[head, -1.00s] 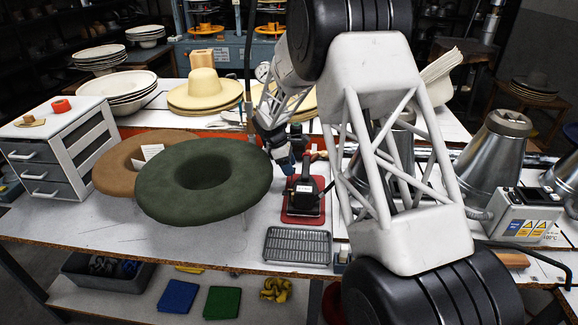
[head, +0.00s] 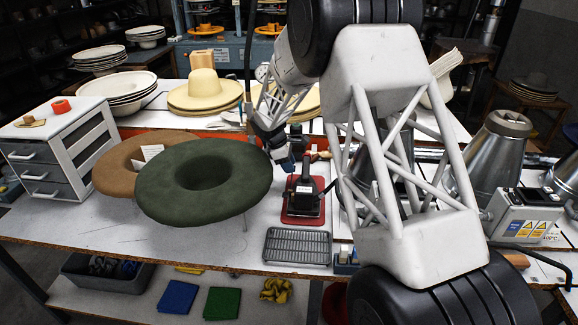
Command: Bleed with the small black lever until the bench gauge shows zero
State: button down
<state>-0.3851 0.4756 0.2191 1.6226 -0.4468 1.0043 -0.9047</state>
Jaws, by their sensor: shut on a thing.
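My gripper (head: 288,163) is small in the head view, just right of the green felt hat ring and behind a black device (head: 303,198) on a red base. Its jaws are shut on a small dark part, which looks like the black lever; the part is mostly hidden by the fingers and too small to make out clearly.
A green felt ring (head: 205,185) and a brown one (head: 115,165) stand close on the left. A grey slotted tray (head: 297,246) lies in front. Metal cones (head: 490,150) and a control box (head: 525,215) stand at the right. My arm hides much of the right-hand bench.

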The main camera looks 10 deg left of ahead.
jog(key=shift+r, duration=0.1)
jog(key=c, duration=0.7)
grip_release()
jog(key=shift+r, duration=0.15)
jog(key=shift+v, duration=3.8)
jog(key=shift+s, duration=0.1)
